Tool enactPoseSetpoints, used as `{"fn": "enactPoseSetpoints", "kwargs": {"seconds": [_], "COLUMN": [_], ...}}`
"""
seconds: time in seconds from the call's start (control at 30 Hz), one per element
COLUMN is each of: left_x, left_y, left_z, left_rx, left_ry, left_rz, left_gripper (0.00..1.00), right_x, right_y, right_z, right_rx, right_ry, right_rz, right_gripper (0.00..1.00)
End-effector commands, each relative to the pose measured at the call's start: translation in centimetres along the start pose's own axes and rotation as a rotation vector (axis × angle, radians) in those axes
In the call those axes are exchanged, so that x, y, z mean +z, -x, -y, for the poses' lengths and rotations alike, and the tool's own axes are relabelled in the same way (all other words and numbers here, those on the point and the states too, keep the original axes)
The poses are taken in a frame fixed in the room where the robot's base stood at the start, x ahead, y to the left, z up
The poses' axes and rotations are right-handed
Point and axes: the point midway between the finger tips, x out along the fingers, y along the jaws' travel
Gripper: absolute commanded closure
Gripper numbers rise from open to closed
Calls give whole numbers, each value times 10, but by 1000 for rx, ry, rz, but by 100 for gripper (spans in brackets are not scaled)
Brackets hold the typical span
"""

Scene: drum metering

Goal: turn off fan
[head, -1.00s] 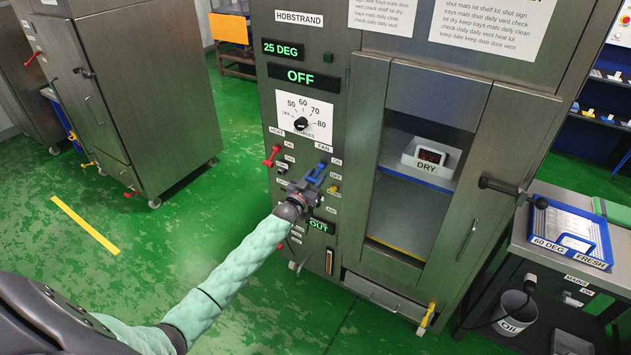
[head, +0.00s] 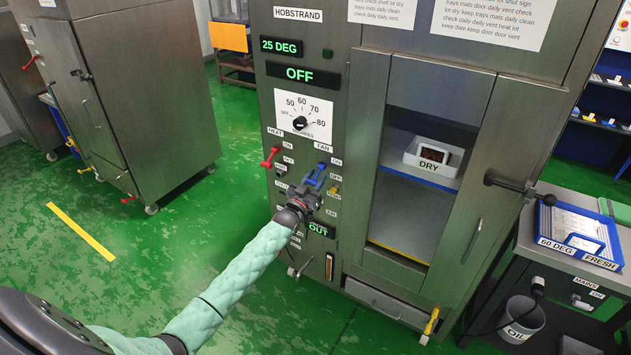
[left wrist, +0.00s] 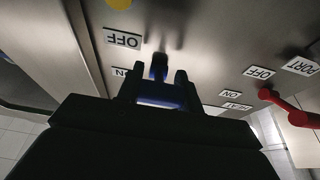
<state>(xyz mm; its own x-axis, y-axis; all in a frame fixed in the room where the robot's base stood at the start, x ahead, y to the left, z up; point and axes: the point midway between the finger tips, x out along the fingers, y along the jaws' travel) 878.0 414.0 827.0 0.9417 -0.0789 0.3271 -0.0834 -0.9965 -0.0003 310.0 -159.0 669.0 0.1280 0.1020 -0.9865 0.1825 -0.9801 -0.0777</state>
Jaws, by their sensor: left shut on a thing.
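The fan switch is a blue lever (head: 319,171) under the FAN label on the front panel of the steel drying cabinet, with ON and OFF labels to its right. My left gripper (head: 313,189) is at the lever, its fingers shut on it. In the left wrist view the blue lever (left wrist: 159,68) shows between the two fingers of my left gripper (left wrist: 158,88), with the OFF label (left wrist: 122,39) above and the ON label partly hidden by a finger. The exact tilt of the lever is hard to tell. My right gripper is not in view.
A red HEAT lever (head: 270,157) sits left of the fan lever, and a small yellow lever (head: 335,189) sits just below right. A dial (head: 299,123) and an OFF display (head: 299,74) are above. A long door latch (head: 515,186) juts out at right.

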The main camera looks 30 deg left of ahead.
Motion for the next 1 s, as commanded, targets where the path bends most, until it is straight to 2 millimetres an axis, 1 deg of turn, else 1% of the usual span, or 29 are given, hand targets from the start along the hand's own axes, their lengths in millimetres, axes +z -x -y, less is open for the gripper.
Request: {"fn": "enactPoseSetpoints", "kwargs": {"seconds": [0.23,0.27,0.3,0.37,0.63,0.73,0.83,0.87,0.9,0.93,1.0], "left_x": [0,0,0,0,0,2,2,3,3,4,3], "left_y": [0,0,0,0,1,5,14,18,24,28,39], "left_z": [0,0,0,0,0,0,0,0,0,0,0], "left_rx": [-1,-1,-1,0,0,0,0,0,0,0,0], "left_ry": [0,0,0,0,0,0,0,0,0,0,0], "left_rz": [-1,-1,-1,0,0,1,1,1,2,2,2], "left_gripper": [100,60,52,42,42,42,42,42,42,42,42], "right_x": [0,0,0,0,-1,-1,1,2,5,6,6], "right_y": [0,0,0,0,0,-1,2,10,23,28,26], "right_z": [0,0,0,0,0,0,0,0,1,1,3], "right_rx": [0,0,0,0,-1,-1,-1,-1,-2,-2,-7], "right_ry": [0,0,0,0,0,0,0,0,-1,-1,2], "right_rz": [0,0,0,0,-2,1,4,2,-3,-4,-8], "right_gripper": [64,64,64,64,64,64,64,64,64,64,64]}}
